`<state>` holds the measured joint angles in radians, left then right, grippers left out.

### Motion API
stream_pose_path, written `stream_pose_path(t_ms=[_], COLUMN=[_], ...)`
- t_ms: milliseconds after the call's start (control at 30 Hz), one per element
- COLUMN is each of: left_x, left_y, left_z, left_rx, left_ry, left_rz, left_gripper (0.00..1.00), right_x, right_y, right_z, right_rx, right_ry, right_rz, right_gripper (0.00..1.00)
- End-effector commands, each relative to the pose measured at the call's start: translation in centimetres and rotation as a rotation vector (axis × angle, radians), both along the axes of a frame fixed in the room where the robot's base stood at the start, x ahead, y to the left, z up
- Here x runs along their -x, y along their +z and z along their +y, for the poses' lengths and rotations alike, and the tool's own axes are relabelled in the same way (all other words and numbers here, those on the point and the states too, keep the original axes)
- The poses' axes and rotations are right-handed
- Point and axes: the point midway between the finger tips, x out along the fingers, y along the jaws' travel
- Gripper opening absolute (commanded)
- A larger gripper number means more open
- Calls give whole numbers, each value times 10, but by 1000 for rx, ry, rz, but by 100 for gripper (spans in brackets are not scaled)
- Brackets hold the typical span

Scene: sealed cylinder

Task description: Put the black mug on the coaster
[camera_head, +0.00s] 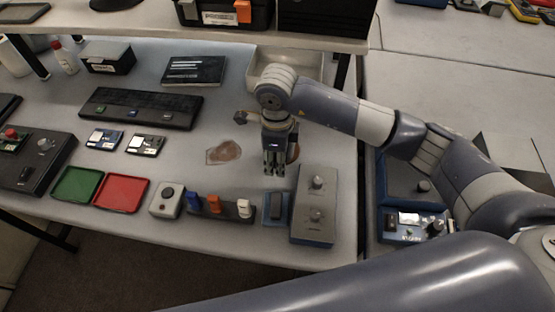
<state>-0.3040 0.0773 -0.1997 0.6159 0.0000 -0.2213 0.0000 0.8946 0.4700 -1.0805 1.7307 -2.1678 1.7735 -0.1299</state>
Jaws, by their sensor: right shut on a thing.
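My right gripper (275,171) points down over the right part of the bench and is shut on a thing. What is between its fingers is dark and too small to make out as a mug. No black mug shows clearly elsewhere. A brown rounded thing (293,152) shows partly behind the gripper's right side; the rest is hidden, and I cannot tell whether it is the coaster. A flat reddish-brown piece (224,152) lies to the left of the gripper. My left gripper is not in view.
A grey box with two knobs (314,205), a small blue device (277,208) and a block with coloured switches (221,207) stand along the front edge. Red (121,193) and green (77,184) trays lie left. A pale bin (291,65) stands behind. The bench left of my gripper is partly clear.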

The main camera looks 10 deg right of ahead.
Motion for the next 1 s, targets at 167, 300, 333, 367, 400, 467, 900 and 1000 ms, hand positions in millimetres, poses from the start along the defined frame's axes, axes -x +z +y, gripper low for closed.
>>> stream_pose_path(t_ms=[167, 300, 333, 367, 400, 467, 900, 1000], left_x=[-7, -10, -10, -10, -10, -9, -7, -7], left_y=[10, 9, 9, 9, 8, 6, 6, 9], left_z=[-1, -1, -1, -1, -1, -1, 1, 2], left_rx=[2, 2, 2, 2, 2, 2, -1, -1], left_ry=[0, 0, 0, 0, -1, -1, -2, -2], left_rz=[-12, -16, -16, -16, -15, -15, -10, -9], left_gripper=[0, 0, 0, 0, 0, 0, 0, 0], right_x=[1, 0, 0, 0, 0, 0, 0, 0], right_y=[-21, -23, -23, -23, -23, -25, -25, -22], right_z=[1, 0, 0, 0, 0, 0, 0, 0], right_rx=[-1, -1, -1, -1, -1, -1, 1, 1], right_ry=[0, 1, 1, 1, 1, 1, 0, 0], right_rz=[2, -1, 0, 0, 0, 0, 1, 1], right_gripper=[0, 0, 0, 0, 0, 0, 58, 58])
